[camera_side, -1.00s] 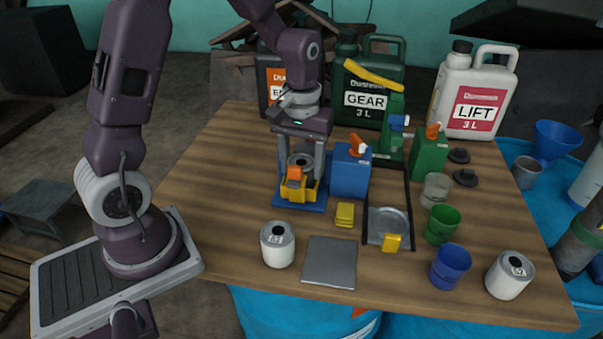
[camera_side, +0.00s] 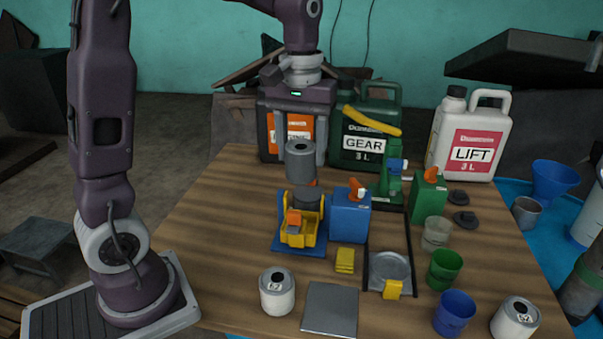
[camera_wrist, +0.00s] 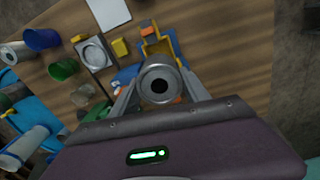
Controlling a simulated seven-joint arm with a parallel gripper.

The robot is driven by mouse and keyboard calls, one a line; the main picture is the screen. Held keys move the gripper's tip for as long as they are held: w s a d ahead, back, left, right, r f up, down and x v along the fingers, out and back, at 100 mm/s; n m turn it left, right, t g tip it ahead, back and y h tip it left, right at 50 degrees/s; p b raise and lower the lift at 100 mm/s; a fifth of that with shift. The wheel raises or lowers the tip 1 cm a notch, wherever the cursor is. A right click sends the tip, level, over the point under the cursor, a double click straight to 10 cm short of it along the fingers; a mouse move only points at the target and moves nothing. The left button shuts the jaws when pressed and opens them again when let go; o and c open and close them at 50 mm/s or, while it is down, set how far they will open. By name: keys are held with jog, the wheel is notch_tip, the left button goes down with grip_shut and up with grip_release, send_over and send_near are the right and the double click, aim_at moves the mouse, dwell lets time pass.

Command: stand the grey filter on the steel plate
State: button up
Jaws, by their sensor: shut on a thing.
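The grey filter (camera_side: 300,160) is a grey cylinder with a dark hole in its top. It is upright, held between the fingers of my gripper (camera_side: 299,158), above the yellow holder (camera_side: 299,228) on its blue base. In the wrist view the filter (camera_wrist: 159,84) sits between the fingertips of my gripper (camera_wrist: 157,92), with its round end facing the camera. The steel plate (camera_side: 330,309) is a flat, bare grey square at the front of the table. It also shows in the wrist view (camera_wrist: 109,12). The filter is well behind the plate and apart from it.
White cans stand left (camera_side: 277,291) and right (camera_side: 516,318) of the plate. A yellow block (camera_side: 345,260), a blue jug (camera_side: 350,216) and a black-railed tray (camera_side: 390,268) lie between the holder and the right side. Large jugs, including GEAR (camera_side: 365,130), line the back.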

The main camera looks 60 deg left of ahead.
jog(key=s+d+r+m, duration=0.1)
jog(key=s+d+m, duration=0.2)
jog(key=d, duration=0.6)
jog(key=s+d+m, duration=0.2)
jog(key=d+m, duration=0.1)
jog(key=d, duration=0.5)
jog(key=shift+s+d+f, duration=0.1)
jog(key=shift+d+f, duration=0.05)
jog(key=shift+f, duration=4)
jog(key=shift+s+d+f, duration=0.1)
jog(key=shift+f, duration=4)
jog(key=shift+f, duration=0.25)
jog(key=o, duration=1.7)
jog(key=shift+c, duration=0.2)
jog(key=shift+o, duration=0.2)
